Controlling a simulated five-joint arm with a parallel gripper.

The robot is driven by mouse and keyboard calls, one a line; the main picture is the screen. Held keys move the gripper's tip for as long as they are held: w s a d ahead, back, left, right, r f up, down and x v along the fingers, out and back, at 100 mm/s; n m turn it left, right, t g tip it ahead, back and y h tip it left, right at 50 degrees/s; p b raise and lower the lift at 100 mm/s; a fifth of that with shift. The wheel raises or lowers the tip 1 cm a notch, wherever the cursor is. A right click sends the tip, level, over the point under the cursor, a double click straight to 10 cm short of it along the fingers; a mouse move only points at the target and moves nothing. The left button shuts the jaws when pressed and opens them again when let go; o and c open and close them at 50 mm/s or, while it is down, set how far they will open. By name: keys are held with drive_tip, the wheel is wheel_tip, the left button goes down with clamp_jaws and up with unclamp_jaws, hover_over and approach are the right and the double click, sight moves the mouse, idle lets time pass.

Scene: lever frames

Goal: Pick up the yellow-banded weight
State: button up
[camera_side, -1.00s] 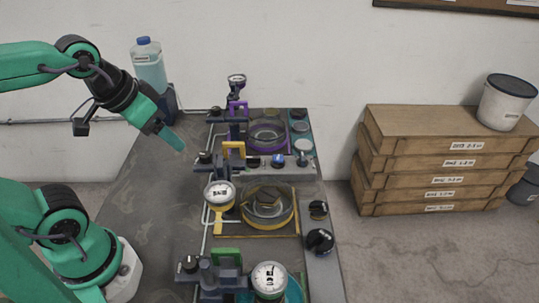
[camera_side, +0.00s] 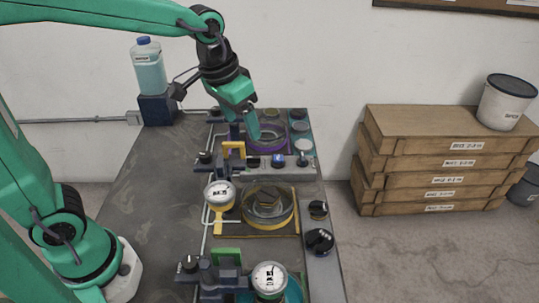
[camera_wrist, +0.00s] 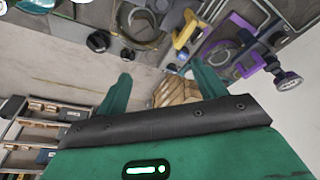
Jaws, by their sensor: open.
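In the side view a dark block (camera_side: 269,193) sits inside the yellow-ringed dish (camera_side: 291,222) mid-bench. It may be the weight, but I cannot make out a yellow band on it. In the wrist view the yellow ring (camera_wrist: 157,42) shows at the top. My gripper (camera_side: 254,132) is above the back of the bench, in front of the purple-ringed dish (camera_side: 281,147) in the side view, and partly hides it. The gripper is behind the yellow dish and apart from it.
A yellow handle (camera_side: 233,146) and a white dial (camera_side: 219,194) stand left of the dishes. Black knobs (camera_side: 319,241) line the right edge. The bench's left side is clear. Wooden boxes (camera_side: 440,160) stand right.

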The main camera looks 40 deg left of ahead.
drive_tip(key=w+d+f+g, duration=0.2)
drive_tip(key=w+d+f, duration=0.5)
drive_tip(key=w, duration=0.1)
drive_tip(key=m+g, duration=0.1)
approach(320, 202)
drive_tip(key=s+d, duration=0.1)
drive_tip(key=shift+y, duration=0.3)
drive_tip(key=shift+s+d+f, duration=0.1)
drive_tip(key=shift+s+f, duration=0.05)
drive_tip(key=shift+f, duration=2)
drive_tip(key=shift+s+d+f, duration=0.1)
drive_tip(key=shift+s+f, duration=0.05)
drive_tip(key=shift+f, duration=2)
drive_tip(key=c, duration=1.2)
drive_tip(key=shift+c, duration=0.2)
drive_tip(key=shift+r, duration=0.25)
